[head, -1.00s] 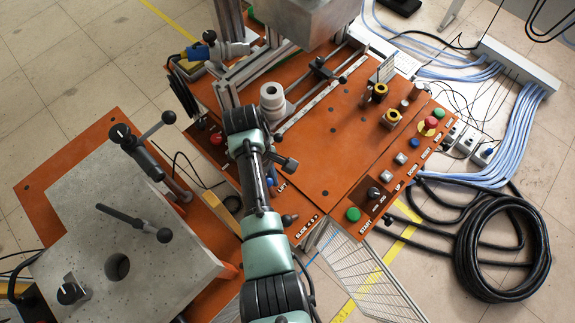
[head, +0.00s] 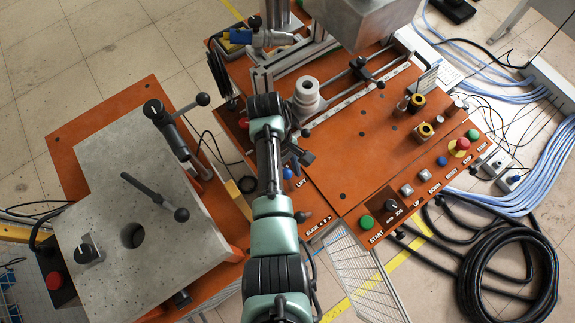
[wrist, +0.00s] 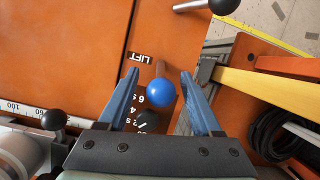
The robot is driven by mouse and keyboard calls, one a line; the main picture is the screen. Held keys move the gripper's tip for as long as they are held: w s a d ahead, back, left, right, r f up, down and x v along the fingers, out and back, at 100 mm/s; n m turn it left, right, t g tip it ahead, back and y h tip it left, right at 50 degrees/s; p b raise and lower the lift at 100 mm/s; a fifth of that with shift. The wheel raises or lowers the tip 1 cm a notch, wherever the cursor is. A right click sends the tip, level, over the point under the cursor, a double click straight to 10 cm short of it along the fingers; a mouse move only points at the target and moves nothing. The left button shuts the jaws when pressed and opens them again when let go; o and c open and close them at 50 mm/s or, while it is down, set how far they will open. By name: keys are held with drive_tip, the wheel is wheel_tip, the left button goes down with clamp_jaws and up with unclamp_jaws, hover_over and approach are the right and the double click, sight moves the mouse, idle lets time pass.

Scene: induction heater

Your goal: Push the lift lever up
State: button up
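The lift lever has a round blue knob (wrist: 160,92) on a short brown stem, beside the printed LIFT label (wrist: 141,57) in the wrist view. In the head view the blue knob (head: 287,173) shows just right of my arm, on the orange panel. My gripper (wrist: 160,73) is open, with one blue finger on each side of the knob. Gaps show between the knob and both fingers, so they look apart from it. I cannot tell the height of the fingers over the panel. In the head view my arm largely hides the gripper.
A white stepped cylinder (head: 308,97) stands near my arm's end. A green START button (head: 366,222) and other buttons line the panel's right edge. A grey slab with levers (head: 95,190) stands left.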

drive_tip(key=p+v, duration=0.3)
drive_tip(key=v, duration=1)
drive_tip(key=shift+d, duration=0.1)
idle(0.3)
